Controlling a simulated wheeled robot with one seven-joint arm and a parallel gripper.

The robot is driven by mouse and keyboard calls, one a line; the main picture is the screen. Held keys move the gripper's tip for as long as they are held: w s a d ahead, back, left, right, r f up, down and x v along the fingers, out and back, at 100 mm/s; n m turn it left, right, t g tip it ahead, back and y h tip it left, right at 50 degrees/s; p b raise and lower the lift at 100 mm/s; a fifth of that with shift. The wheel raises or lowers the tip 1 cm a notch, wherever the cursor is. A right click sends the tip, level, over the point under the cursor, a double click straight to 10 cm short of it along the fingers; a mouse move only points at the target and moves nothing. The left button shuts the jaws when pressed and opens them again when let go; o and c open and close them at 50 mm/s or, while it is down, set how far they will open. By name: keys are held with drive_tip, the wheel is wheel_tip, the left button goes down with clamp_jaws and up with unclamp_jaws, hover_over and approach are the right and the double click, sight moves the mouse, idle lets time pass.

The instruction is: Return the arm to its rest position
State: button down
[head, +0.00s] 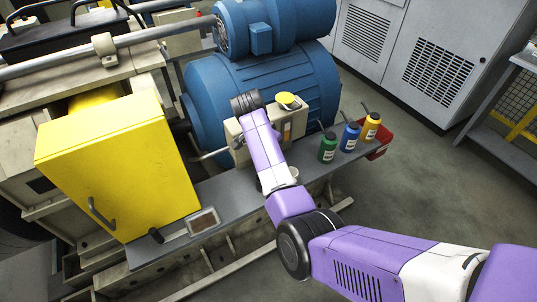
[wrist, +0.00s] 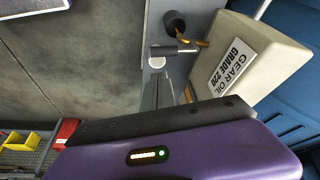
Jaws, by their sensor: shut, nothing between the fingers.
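My purple and white arm (head: 262,150) reaches from the lower right over the grey shelf toward the blue motor, not folded in. My gripper (wrist: 160,82) shows in the wrist view with its grey fingers together and nothing between them. Its tips are close to a small silver T-shaped fitting (wrist: 172,50); I cannot tell whether they touch. A beige gear oil can (wrist: 258,60) stands just right of the fingers. In the head view the can (head: 298,122), with a yellow cap, is partly behind my arm, and the gripper's fingers cannot be made out.
A yellow cabinet (head: 115,160) is at left. The blue motor (head: 300,85) is behind. Open floor (head: 420,185) lies right.

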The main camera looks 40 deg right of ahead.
idle(0.6)
drive_tip(key=w+d+r+n+t+h, duration=0.2)
drive_tip(key=w+r+n+t, duration=0.35)
drive_tip(key=w+t, duration=0.2)
drive_tip(key=s+a+n+t+y+b, duration=0.2)
drive_tip(key=s+a, duration=0.6)
drive_tip(key=s, duration=0.8)
drive_tip(key=s+a+n+t+y+b, duration=0.2)
drive_tip(key=s+a+n, duration=0.3)
drive_tip(key=s, duration=1.1)
drive_tip(key=s+a+r+n+t+y+b, duration=0.1)
drive_tip(key=s+a+n+t+y+b, duration=0.1)
drive_tip(key=s+a, duration=0.9)
drive_tip(key=s+n+b, duration=0.1)
drive_tip(key=s, duration=0.4)
drive_tip(key=shift+s+t+b, duration=0.3)
drive_tip(key=shift+s+t, duration=0.05)
drive_tip(key=shift+s, duration=0.05)
